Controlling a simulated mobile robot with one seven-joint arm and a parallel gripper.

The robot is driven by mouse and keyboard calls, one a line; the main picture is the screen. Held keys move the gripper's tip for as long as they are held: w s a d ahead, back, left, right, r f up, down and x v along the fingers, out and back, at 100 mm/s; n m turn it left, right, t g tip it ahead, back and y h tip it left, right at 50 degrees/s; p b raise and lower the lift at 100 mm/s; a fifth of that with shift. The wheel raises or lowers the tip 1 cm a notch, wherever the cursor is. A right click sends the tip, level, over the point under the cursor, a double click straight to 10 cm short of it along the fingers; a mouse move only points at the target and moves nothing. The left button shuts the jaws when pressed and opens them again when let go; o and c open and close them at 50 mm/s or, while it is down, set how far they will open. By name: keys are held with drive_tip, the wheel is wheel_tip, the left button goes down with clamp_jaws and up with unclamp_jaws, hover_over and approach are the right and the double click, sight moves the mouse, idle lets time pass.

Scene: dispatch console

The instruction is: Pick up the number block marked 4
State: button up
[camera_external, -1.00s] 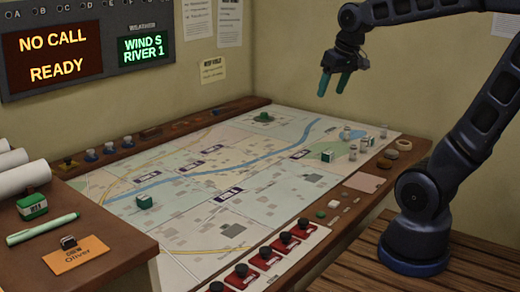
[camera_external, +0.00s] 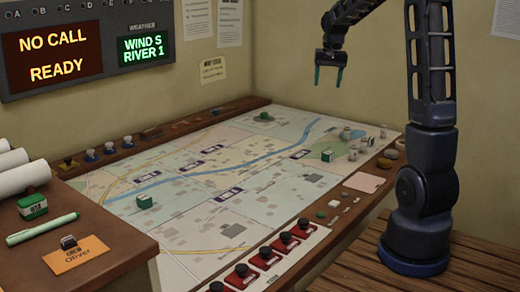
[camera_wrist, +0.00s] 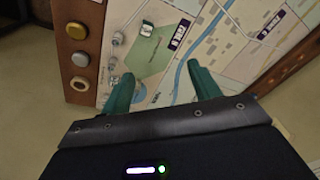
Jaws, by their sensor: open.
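No mark reading 4 is legible on any block. A green-and-white block (camera_external: 145,201) stands on the near left part of the map, and a similar one (camera_external: 327,155) on its right part; their faces are too small to read. Small white and green pieces (camera_external: 334,204) lie along the front right edge of the map. My gripper (camera_external: 328,78) is open and empty, high above the far right of the table, pointing down. In the wrist view its two green fingers (camera_wrist: 160,75) are spread apart, with the map beyond them.
The map table (camera_external: 215,250) has a wooden rim with several knobs and discs. Small whitish cylinders (camera_external: 352,153) stand on its right side. Red switches (camera_external: 268,258) line the front. A raised desk (camera_external: 125,245) at left holds a pen, stamps and paper rolls. The air over the map is clear.

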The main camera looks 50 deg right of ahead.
drive_tip(key=d+f+m+g, duration=0.1)
drive_tip(key=d+f+m, duration=0.1)
drive_tip(key=d+f, duration=0.45)
drive_tip(key=d+f+m, duration=0.1)
drive_tip(key=d+f, duration=0.2)
drive_tip(key=d, duration=0.7)
drive_tip(key=m, duration=0.3)
approach(369, 138)
drive_tip(key=shift+w+d+g+y, duration=0.3)
drive_tip(key=shift+w+d+y, duration=0.1)
drive_tip(key=shift+w+d, duration=0.35)
wheel_tip(369, 138, down, 5)
drive_tip(key=shift+a+r, duration=0.1)
drive_tip(key=shift+s+a+f, duration=0.1)
drive_tip(key=shift+s+f, duration=0.1)
drive_tip(key=shift+f, duration=1.15)
drive_tip(key=shift+s+f, duration=0.2)
drive_tip(key=shift+f, duration=1.15)
drive_tip(key=c, duration=1.1)
